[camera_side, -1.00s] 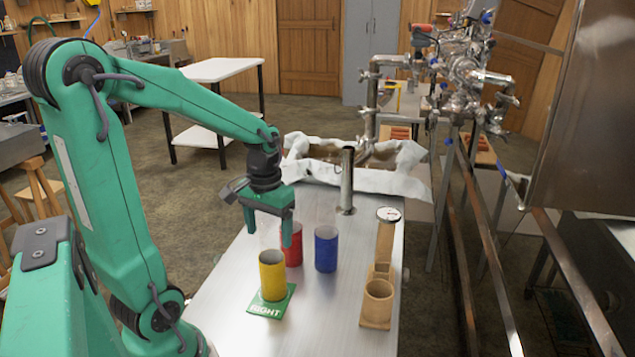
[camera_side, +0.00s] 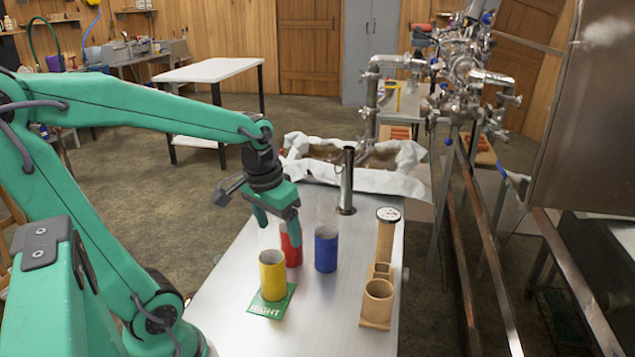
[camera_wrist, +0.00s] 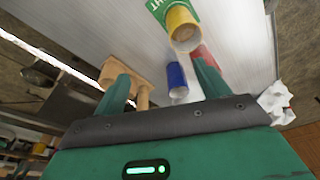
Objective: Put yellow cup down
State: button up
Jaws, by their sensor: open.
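The yellow cup (camera_side: 273,275) stands upright on the green mat marked RIGHT (camera_side: 264,308) on the metal table. It also shows in the wrist view (camera_wrist: 182,27), with part of the green mat (camera_wrist: 158,8) beside it. My gripper (camera_side: 278,232) is open and empty, above and behind the yellow cup and apart from it. The red cup (camera_side: 291,246) stands just behind the yellow cup, partly hidden by it and by a finger. The blue cup (camera_side: 326,249) stands to the right.
A wooden holder with a round cup (camera_side: 378,298) stands at the table's right side. A metal cylinder (camera_side: 347,182) stands at the back, before a cloth-lined pan (camera_side: 390,170). The table's front right is clear.

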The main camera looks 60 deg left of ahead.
jog(key=s+d+r+m+t, duration=0.3)
jog(key=d+r, duration=0.1)
jog(key=d, duration=0.3)
jog(key=shift+r+h, duration=0.3)
jog(key=shift+o, duration=0.5)
jog(key=shift+d, duration=0.1)
